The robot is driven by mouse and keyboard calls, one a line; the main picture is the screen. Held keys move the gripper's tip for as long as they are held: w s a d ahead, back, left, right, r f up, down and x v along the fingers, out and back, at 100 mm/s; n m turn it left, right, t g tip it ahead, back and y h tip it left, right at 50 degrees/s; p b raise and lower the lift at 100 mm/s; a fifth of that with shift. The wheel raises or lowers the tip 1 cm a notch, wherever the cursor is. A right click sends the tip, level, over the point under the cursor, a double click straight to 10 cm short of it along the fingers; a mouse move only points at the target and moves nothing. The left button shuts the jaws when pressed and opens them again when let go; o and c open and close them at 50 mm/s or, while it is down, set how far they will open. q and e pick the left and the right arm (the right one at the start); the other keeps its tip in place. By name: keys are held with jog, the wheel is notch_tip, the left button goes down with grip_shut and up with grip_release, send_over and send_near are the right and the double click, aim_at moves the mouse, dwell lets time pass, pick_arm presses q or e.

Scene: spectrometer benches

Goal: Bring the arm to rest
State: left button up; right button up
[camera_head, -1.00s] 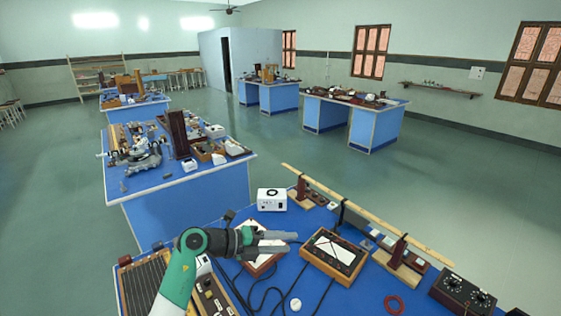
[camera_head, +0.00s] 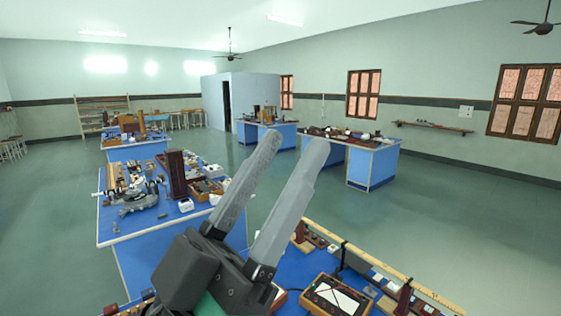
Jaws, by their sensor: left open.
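My left gripper (camera_head: 285,158) is raised close in front of the head camera, above the near blue bench (camera_head: 290,264). Its two long grey fingers point up and to the right, spread apart with nothing between them. The black gripper body (camera_head: 205,272) covers part of the near bench. Only a little of my green arm shows below it at the bottom edge. My right gripper is not in view.
On the near bench stand a wooden-framed meter (camera_head: 335,297) and a long wooden rail (camera_head: 385,268) on stands. A second blue bench (camera_head: 150,228) at left carries a spectrometer (camera_head: 140,200) and boxes. Further benches (camera_head: 372,160) stand behind, with open floor at right.

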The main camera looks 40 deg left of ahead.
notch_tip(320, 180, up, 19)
jog(key=p, duration=1.9)
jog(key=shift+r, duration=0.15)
